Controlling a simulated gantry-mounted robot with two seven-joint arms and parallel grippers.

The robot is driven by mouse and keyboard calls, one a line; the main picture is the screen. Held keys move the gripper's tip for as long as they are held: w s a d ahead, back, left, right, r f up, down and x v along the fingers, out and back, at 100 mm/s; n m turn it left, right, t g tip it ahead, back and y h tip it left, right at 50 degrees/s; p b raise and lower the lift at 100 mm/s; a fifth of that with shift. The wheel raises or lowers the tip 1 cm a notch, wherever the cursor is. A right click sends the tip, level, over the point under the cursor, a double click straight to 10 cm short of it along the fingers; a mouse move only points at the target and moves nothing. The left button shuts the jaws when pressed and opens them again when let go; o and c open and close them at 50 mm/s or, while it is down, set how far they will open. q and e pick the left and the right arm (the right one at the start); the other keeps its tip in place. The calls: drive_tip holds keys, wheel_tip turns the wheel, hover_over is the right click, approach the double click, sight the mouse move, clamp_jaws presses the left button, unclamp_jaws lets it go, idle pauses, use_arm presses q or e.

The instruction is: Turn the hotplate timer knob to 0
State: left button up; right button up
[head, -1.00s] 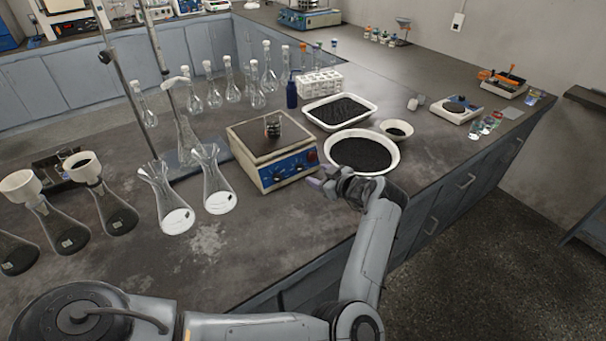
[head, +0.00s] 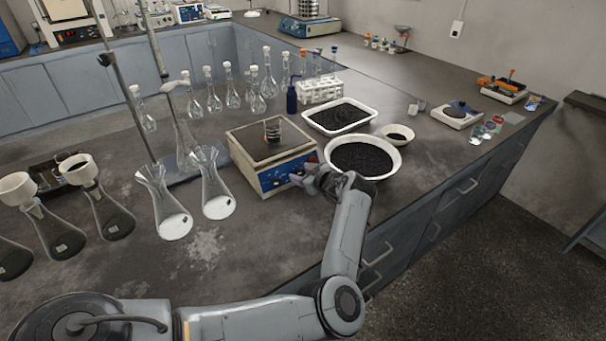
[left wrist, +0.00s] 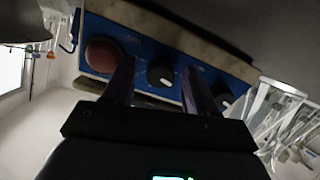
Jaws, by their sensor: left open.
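The hotplate (head: 267,181) stands on the bench with its blue front panel facing me. My left gripper (head: 299,178) is at this panel, open, and partly covers the controls. In the left wrist view, the blue panel (left wrist: 143,45) carries a round red control (left wrist: 104,54), a middle black knob (left wrist: 160,74) and another dark knob (left wrist: 223,95). The fingers of my left gripper (left wrist: 158,70) straddle the middle knob, apart from each other. I cannot tell whether they touch it. The knob labels are too small to read. My right gripper is not in view.
A bowl of dark granules (head: 362,158) stands close to the right of the hotplate, with a white tray (head: 340,115) behind it. Glass flasks (head: 217,190) stand to the left. A small metal cylinder (head: 272,130) rests on the hotplate. The bench front is clear.

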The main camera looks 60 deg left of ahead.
use_arm(q)
drive_tip(key=shift+c, duration=0.2)
drive_tip(key=c, duration=1)
drive_tip(key=shift+n, duration=1.3)
drive_tip(key=o, duration=1)
drive_tip(key=shift+o, duration=0.2)
